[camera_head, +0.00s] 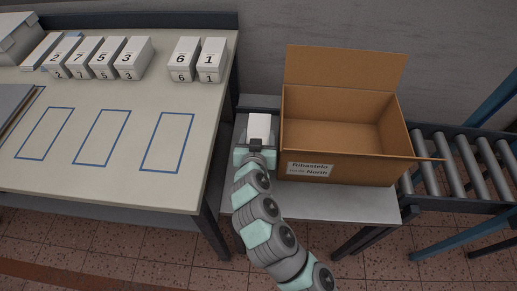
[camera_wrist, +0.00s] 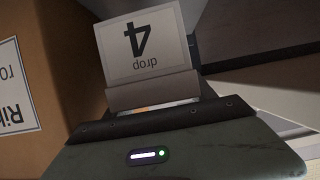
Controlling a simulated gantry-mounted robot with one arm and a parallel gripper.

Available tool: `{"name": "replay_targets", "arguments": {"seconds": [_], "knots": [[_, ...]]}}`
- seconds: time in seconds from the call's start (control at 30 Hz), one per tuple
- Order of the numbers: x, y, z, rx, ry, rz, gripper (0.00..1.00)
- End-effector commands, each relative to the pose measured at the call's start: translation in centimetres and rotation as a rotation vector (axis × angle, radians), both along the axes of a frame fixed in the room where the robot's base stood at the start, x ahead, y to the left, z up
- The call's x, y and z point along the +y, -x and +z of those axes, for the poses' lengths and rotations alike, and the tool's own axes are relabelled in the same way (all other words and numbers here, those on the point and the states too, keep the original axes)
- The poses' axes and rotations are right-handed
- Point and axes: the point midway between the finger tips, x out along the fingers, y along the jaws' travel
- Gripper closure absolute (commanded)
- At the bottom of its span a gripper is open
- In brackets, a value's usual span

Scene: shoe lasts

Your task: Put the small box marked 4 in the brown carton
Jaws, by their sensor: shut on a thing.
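The small white box marked 4 (camera_wrist: 143,42) is in my gripper in the wrist view, its number upside down there. In the head view the box (camera_head: 260,126) shows as a white top held beside the carton's left side. My gripper (camera_head: 257,145) is shut on it; in the wrist view the gripper (camera_wrist: 152,92) holds its lower part. The brown carton (camera_head: 335,168) stands open just right of my gripper, flaps up at the back. Its inside looks empty. In the wrist view the carton (camera_wrist: 75,65) wall is at the left, with its label.
Several numbered white boxes (camera_head: 103,58) stand in a row at the back of the left table (camera_head: 115,180). Blue outlined rectangles (camera_head: 102,138) on it are bare. A roller conveyor (camera_head: 465,165) lies right of the carton. The carton stands on a grey bench (camera_head: 310,203).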

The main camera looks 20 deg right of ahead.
Motion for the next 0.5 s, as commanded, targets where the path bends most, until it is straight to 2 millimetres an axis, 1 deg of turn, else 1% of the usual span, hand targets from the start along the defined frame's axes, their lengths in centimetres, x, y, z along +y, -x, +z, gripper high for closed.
{"name": "replay_targets", "arguments": {"seconds": [0.03,0.17,0.4,0.5], "knots": [[0.0,0.0,-0.6,0.001,0.001,-0.001,0.85],[-0.1,0.0,-1.3,0.001,0.001,-0.001,0.85],[0.1,0.0,-4.8,0.0,0.003,0.002,0.85],[0.1,0.0,-5.1,0.0,0.002,0.002,0.85]]}}
